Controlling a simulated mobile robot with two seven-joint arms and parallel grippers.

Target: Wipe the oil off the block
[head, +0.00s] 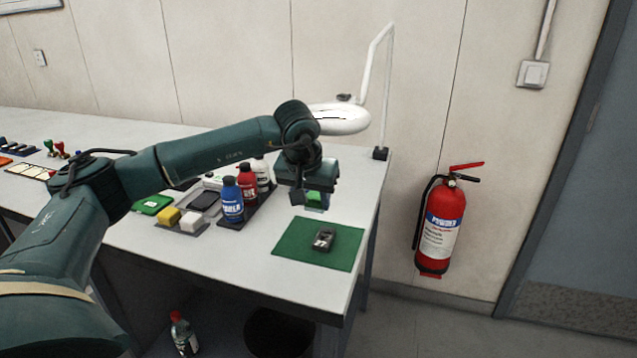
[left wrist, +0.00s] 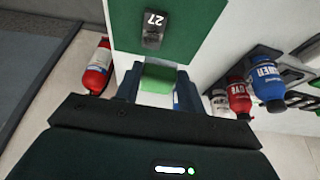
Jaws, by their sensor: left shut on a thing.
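The block (head: 323,239) is a small dark piece lying on a green mat (head: 290,250) near the right end of the bench. In the left wrist view the block (left wrist: 153,31) shows a white "27" on its end. No oil can be made out on it. My left gripper (head: 313,201) is above the far edge of the mat, behind the block in the head view. It is shut on a light green sponge (left wrist: 157,79), seen between the fingers in the left wrist view. The sponge is apart from the block. My right gripper is not in view.
Blue (head: 232,200), red (head: 247,182) and white (head: 262,175) bottles stand left of the mat. A white lamp (head: 340,119) stands behind. A fire extinguisher (head: 441,228) hangs beyond the bench's right edge.

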